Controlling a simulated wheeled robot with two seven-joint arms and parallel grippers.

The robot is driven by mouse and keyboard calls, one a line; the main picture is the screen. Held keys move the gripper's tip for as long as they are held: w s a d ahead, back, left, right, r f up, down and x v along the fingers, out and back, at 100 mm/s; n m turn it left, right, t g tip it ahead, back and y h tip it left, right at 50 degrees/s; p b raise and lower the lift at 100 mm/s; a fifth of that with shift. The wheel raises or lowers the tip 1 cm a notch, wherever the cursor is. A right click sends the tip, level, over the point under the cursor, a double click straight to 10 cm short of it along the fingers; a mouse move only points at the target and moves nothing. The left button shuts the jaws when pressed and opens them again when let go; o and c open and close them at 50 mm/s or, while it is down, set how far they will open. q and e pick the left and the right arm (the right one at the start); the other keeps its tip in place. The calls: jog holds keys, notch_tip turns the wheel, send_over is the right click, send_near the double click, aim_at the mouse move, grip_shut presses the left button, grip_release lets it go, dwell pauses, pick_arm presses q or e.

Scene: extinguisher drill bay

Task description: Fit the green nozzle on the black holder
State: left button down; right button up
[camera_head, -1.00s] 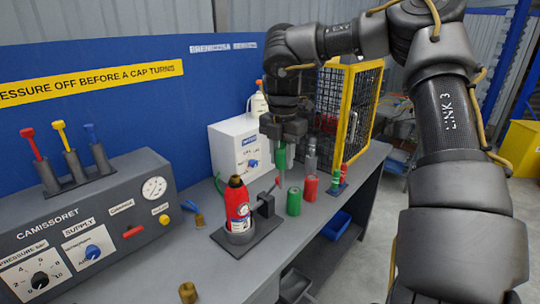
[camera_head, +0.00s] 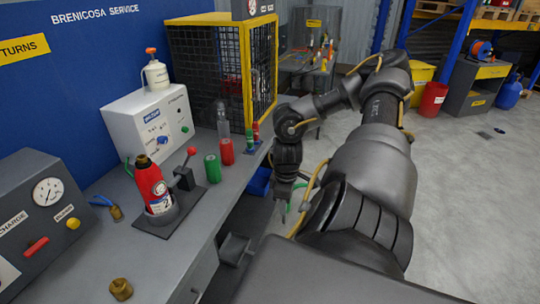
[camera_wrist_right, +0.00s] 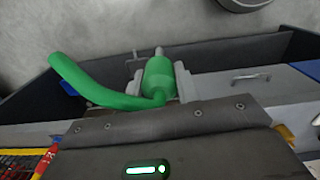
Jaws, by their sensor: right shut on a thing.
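The green nozzle (camera_wrist_right: 158,78) is between the fingers of my right gripper (camera_wrist_right: 158,90) in the right wrist view, with its long curved green tube (camera_wrist_right: 90,88) reaching left. In the head view my right gripper (camera_head: 287,196) hangs beyond the bench's front edge, shut on the nozzle, and only parts of the green show. On the bench a red extinguisher (camera_head: 150,185) with a brass top stands in a dark cradle on a black base plate (camera_head: 192,204). A black block (camera_head: 184,179) with a red-knobbed lever stands beside it; I cannot tell which black part is the holder. My left gripper is out of view.
A green cylinder (camera_head: 212,168) and a red cylinder (camera_head: 226,151) stand right of the extinguisher. A white box (camera_head: 150,122) and a yellow-framed cage (camera_head: 240,75) stand behind. A brass fitting (camera_head: 121,289) lies in front. A blue bin (camera_head: 259,181) is below the bench edge.

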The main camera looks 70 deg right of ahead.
jog(key=w+a+f, duration=0.1)
jog(key=a+f, duration=0.6)
jog(key=a, duration=0.6)
jog(key=w+a+n, duration=0.2)
jog(key=w+a, duration=0.3)
jog(key=a, duration=0.5)
jog(key=w+a+r+n, duration=0.7)
jog(key=w+a+r, duration=0.3)
jog(key=w+r, duration=0.4)
jog(key=shift+r, duration=0.2)
